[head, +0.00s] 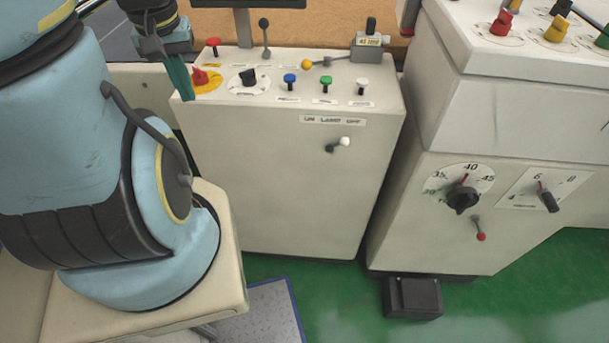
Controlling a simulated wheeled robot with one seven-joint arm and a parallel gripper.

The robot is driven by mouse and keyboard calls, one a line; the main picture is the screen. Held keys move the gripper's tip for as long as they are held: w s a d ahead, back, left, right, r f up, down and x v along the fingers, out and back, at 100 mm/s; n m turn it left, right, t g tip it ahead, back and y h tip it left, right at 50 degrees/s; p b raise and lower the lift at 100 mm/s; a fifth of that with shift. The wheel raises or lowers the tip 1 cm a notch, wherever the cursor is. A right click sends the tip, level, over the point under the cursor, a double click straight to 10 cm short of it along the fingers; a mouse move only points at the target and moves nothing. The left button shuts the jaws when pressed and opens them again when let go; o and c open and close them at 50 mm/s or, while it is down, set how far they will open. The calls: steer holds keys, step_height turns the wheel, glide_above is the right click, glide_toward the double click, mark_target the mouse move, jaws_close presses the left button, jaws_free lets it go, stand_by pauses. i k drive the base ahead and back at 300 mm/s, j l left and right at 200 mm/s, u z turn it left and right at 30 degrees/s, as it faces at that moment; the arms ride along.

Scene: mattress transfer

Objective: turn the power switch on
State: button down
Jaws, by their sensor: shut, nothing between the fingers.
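A red rotary switch (201,77) on a yellow plate sits at the left end of the beige control cabinet's top (330,93). It looks like a main power switch, but I cannot read its label. My gripper (180,79) reaches in from the upper left with its teal fingers pointing down. The fingers are shut and empty, just left of the red switch, by the cabinet's top left edge. I cannot tell whether they touch the switch or plate. The red handle is in plain view; the left part of the plate is close behind the fingers.
A black dial knob (248,77) and blue (290,80), green (326,82) and white (361,85) buttons line the panel. Behind stand a red button (213,44), a black lever (264,32) and a yellow-ended lever (307,64). A second cabinet (520,115) stands right.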

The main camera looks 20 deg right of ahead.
mark_target(199, 77)
steer(key=j, duration=0.8)
steer(key=i+j+u, duration=0.15)
steer(key=j, duration=0.65)
